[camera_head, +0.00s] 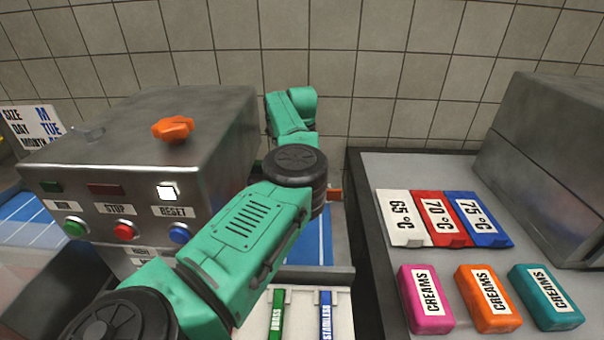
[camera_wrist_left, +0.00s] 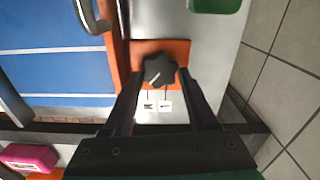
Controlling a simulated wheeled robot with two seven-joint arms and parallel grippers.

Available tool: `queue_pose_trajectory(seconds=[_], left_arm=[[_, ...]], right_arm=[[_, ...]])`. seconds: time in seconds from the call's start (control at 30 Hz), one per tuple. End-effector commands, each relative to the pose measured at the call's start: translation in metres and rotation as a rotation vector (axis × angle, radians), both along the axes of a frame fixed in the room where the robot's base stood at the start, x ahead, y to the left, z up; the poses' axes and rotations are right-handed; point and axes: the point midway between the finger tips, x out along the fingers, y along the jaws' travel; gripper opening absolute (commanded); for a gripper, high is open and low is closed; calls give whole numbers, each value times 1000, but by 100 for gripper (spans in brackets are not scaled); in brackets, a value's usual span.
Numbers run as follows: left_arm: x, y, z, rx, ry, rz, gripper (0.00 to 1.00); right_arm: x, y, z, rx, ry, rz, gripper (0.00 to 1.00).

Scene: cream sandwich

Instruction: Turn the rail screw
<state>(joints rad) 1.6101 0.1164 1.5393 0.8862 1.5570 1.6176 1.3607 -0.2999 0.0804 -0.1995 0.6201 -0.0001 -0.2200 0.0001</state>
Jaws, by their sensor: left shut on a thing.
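A black star-shaped knob (camera_wrist_left: 158,70), apparently the rail screw, sits on an orange plate (camera_wrist_left: 176,49) in the left wrist view. A white line marks its face, and two small white labels lie below it. My left gripper (camera_wrist_left: 163,76) has one dark finger on each side of the knob and is shut on it. In the head view my green left arm reaches from the lower left to the back centre and hides this gripper and the knob. My right gripper is in neither view.
A steel control box (camera_head: 150,160) with an orange knob (camera_head: 172,129) on top stands left of my arm. A grey counter (camera_head: 400,172) on the right holds temperature tags and creams blocks. A blue striped surface (camera_wrist_left: 62,70) lies beside the orange plate.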

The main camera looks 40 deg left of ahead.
Motion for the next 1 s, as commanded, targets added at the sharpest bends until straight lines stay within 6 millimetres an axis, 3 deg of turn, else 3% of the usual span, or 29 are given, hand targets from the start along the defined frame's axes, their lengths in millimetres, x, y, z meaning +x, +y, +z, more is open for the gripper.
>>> queue_pose_trajectory(seconds=[0.47, 0.5, 0.57, 0.87, 1.0], left_arm=[[2, 1, 3, 6, -8, 14, 3], [2, 1, 3, 5, -9, 14, 70], [1, 1, 3, 5, -8, 14, 88], [1, 1, 2, 2, -4, 14, 88], [1, 1, 10, 3, -4, 14, 88]], right_arm=[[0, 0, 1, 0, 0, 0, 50], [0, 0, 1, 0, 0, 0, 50], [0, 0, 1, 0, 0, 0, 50], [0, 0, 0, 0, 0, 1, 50], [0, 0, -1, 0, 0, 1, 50]])
